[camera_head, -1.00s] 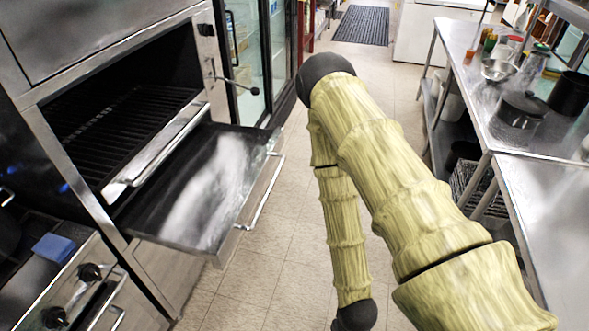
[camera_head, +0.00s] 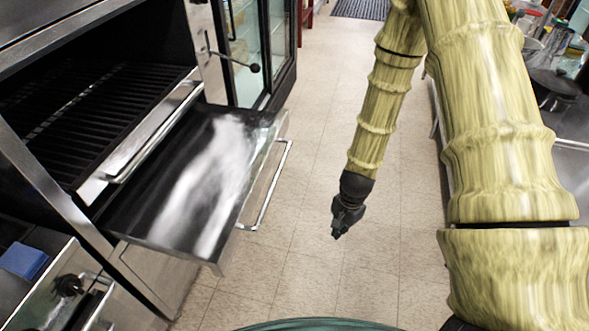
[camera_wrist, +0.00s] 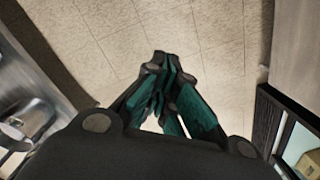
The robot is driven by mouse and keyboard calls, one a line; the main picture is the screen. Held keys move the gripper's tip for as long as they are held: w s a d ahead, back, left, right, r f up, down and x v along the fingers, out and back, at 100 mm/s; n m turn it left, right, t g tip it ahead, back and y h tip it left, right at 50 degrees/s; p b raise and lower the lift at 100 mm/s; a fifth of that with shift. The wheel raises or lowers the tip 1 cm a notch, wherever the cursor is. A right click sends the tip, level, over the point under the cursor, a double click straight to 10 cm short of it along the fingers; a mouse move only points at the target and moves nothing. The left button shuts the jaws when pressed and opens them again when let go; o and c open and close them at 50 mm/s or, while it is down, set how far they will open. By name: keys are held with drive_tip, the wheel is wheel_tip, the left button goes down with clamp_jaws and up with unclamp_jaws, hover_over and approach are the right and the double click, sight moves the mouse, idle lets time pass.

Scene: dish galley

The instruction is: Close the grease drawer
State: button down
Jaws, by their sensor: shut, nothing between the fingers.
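The grease drawer (camera_head: 180,185) is a shallow metal tray pulled out below the broiler opening in the head view. It is open, with its front panel (camera_head: 262,190) and bar handle (camera_head: 270,190) standing out over the floor. My gripper (camera_head: 338,234) hangs over the floor to the right of the drawer, pointing down and apart from the handle. Its fingers are shut and empty. In the wrist view my gripper (camera_wrist: 163,60) shows closed fingertips against floor tiles. I cannot make out the drawer for certain in the wrist view.
The broiler rack (camera_head: 90,115) sits above the drawer. A lever with a black knob (camera_head: 254,68) sticks out beside it. A blue block (camera_head: 22,260) lies at lower left. A steel table (camera_head: 570,180) stands at the right. The tiled aisle (camera_head: 310,150) is clear.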

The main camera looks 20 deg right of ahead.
drive_tip(key=w+d+r+m+t+y+b, duration=0.2)
drive_tip(key=w+r+m+t+y+b, duration=0.3)
drive_tip(key=w+r+m, duration=0.9)
drive_tip(key=w+a+f+n, duration=0.3)
drive_tip(key=w+a+f, duration=0.2)
drive_tip(key=w+a, duration=0.3)
drive_tip(key=shift+w+f+g+y, duration=0.3)
drive_tip(key=shift+w+f+g, duration=0.1)
drive_tip(key=shift+w, duration=0.15)
drive_tip(key=shift+a, duration=0.1)
